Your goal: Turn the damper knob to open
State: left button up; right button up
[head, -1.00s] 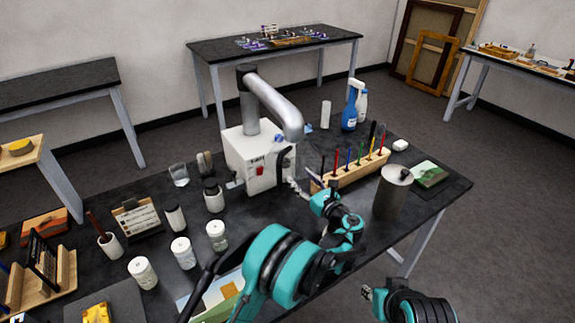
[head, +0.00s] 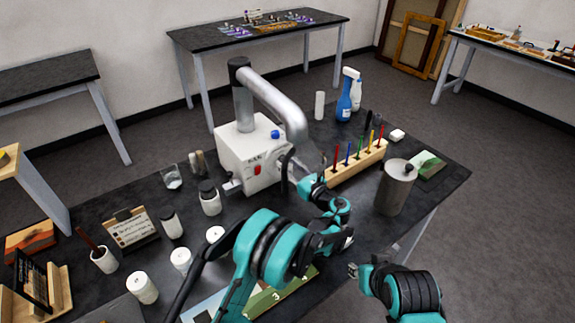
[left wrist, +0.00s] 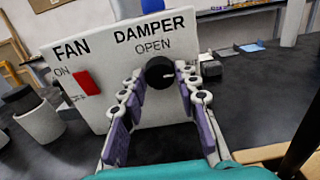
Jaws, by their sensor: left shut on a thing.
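The white fan box (head: 235,160) stands on the black bench, with a silver duct rising from it. In the left wrist view its front panel (left wrist: 110,45) reads FAN, ON, DAMPER and OPEN. The round black damper knob (left wrist: 158,72) sits under the word OPEN, with a small pale mark towards its right side. My left gripper (left wrist: 160,90) has its purple-padded fingers on both sides of the knob and is shut on it. In the head view my left gripper (head: 293,172) is at the box's right face. My right gripper (head: 354,271) hangs by the bench's front edge, apart from the box.
A red switch (left wrist: 86,82) is left of the knob. A wooden rack (head: 357,165) with several coloured tools stands right of my left gripper. A grey metal canister (head: 394,190) is nearby. Several white jars, including one (head: 142,287), stand on the left.

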pick_arm(q)
jog(key=shift+n, duration=0.3)
jog(key=shift+n+b, duration=1.4)
jog(key=shift+n, duration=7.2)
jog(key=shift+w+r, duration=0.1)
jog(key=o, duration=1.2)
jog(key=shift+a, duration=0.1)
jog(key=shift+c, duration=0.2)
